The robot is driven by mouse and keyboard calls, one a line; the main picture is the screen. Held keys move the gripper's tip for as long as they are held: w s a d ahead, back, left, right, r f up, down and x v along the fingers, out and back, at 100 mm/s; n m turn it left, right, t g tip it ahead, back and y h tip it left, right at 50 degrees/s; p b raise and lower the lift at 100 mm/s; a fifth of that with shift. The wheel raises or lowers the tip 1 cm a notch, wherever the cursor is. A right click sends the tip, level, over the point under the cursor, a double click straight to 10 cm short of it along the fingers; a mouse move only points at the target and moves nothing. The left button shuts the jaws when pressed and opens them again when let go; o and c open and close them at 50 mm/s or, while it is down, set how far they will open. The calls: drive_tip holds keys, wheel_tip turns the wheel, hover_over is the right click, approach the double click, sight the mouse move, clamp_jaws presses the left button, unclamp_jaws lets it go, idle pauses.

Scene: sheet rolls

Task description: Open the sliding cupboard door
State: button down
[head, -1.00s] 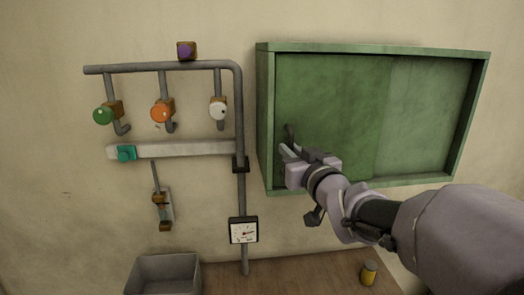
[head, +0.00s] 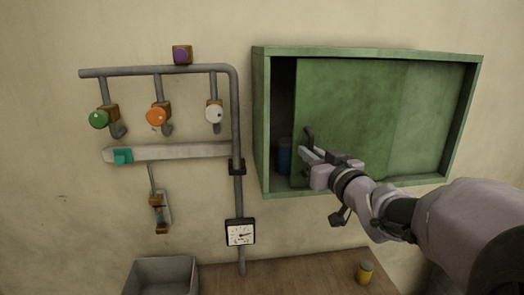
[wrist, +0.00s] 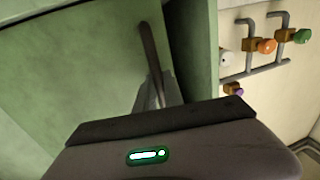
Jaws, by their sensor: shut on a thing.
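The green cupboard (head: 262,120) hangs on the wall at the right in the head view. Its green sliding door (head: 340,100) stands partly open, with a narrow dark gap at the left side. A dark bar handle (head: 309,138) is near the door's left edge; it also shows in the wrist view (wrist: 150,48). My gripper (head: 306,152) is shut on the handle, in front of the door. The fingers (wrist: 155,92) partly hide the handle's lower end in the wrist view.
A blue object (head: 284,157) shows inside the gap. Left of the cupboard are grey pipes (head: 235,110) with several coloured knobs and a gauge (head: 240,232). Below are a grey bin (head: 165,272) and a yellow can (head: 365,272) on the wooden surface (head: 300,270).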

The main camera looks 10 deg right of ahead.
sight(374, 143)
drive_tip(key=d+p, duration=0.4)
drive_tip(key=d, duration=1.6)
drive_tip(key=c, duration=1.5)
unclamp_jaws()
drive_tip(key=shift+o, duration=0.2)
drive_tip(key=shift+a, duration=0.1)
drive_tip(key=s+d+b, duration=0.2)
drive_tip(key=s+d, duration=0.1)
drive_tip(key=s, duration=1.4)
drive_tip(key=shift+d, duration=0.2)
